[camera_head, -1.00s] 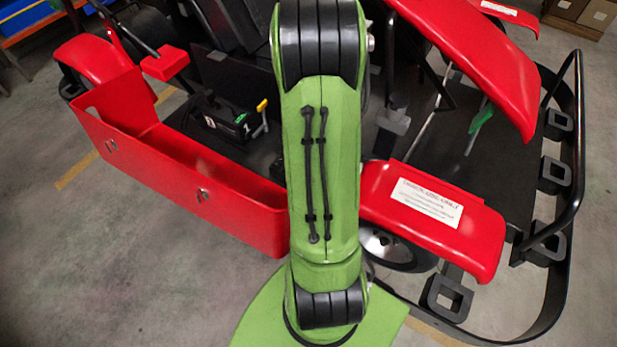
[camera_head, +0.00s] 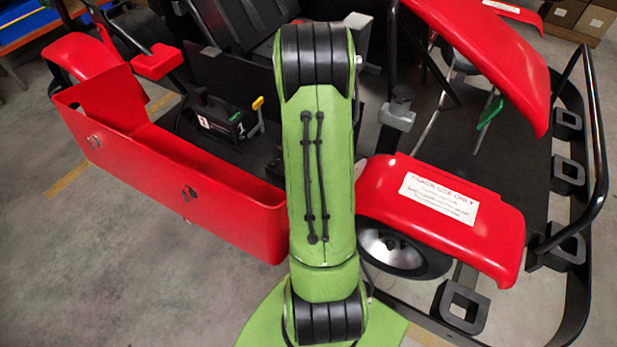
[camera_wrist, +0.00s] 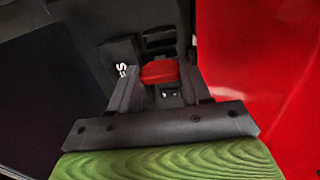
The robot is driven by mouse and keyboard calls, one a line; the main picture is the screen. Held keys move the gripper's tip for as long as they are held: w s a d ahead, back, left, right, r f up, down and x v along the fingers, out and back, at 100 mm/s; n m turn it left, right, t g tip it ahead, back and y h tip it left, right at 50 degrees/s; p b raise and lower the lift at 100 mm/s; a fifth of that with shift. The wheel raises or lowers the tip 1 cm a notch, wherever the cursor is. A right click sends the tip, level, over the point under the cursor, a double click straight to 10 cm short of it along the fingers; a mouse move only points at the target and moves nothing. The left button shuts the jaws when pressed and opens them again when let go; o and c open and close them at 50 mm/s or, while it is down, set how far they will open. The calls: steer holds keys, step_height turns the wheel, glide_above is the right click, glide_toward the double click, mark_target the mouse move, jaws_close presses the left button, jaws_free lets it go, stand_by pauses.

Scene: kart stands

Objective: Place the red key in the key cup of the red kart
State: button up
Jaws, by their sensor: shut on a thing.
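The red kart (camera_head: 185,165) fills much of the head view, with red side panels and a dark floor. In the wrist view my gripper (camera_wrist: 160,80) is shut on the red key (camera_wrist: 160,72), whose red head shows between the two dark fingers. In the head view my own green arm hides the gripper and key. I cannot pick out the key cup for certain. Dark fittings (camera_wrist: 158,38) lie just beyond the key in the wrist view, and a dark block with white lettering (camera_wrist: 120,58) is to its left.
A red panel (camera_wrist: 235,60) rises close to the right of my gripper in the wrist view. In the head view, a black box with a yellow-tipped lever (camera_head: 215,118) sits on the kart floor. A black bumper rail (camera_head: 597,150) edges the right side. Bare concrete (camera_head: 100,270) is at lower left.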

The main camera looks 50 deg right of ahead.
step_height(320, 180, down, 9)
steer(key=shift+r, duration=0.1)
steer(key=shift+b, duration=0.35)
steer(key=shift+f, duration=0.3)
steer(key=o, duration=1.1)
steer(key=shift+r, duration=0.1)
step_height(320, 180, up, 12)
steer(key=shift+a+r+p, duration=0.1)
steer(key=shift+r+p, duration=0.15)
steer(key=shift+p, duration=0.35)
